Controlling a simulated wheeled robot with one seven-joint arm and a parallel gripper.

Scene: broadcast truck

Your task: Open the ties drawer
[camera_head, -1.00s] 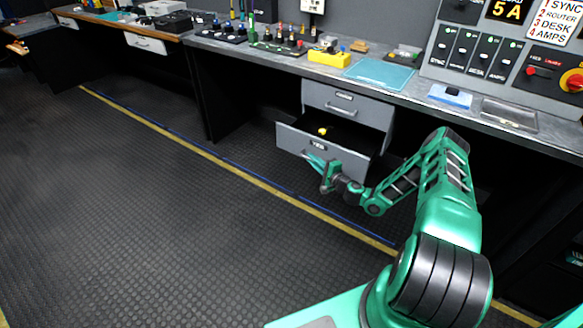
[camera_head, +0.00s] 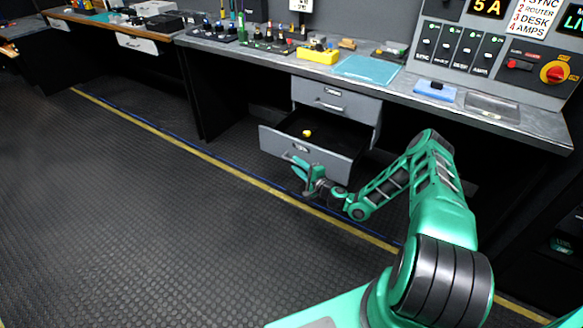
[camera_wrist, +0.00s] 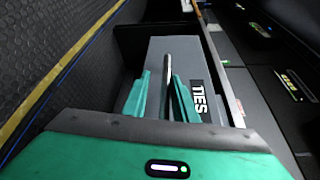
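The ties drawer (camera_head: 318,160) is the lower grey drawer under the desk. It stands well pulled out, with a small yellow thing (camera_head: 307,133) inside. In the wrist view its grey front (camera_wrist: 187,50) carries a label reading TIES (camera_wrist: 198,97) and a bar handle (camera_wrist: 167,80). My gripper (camera_head: 296,168) is at the drawer front, low and close to the handle. In the wrist view, my gripper's green fingers (camera_wrist: 163,98) stand apart on either side of the handle, with a visible gap on the left; the right finger is closer to the bar.
A shut upper drawer (camera_head: 335,98) is directly above. The desk top (camera_head: 400,90) holds a yellow box (camera_head: 318,56), a teal mat (camera_head: 366,69) and a blue item (camera_head: 435,91). The rubber floor (camera_head: 130,220) in front of the drawer is clear.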

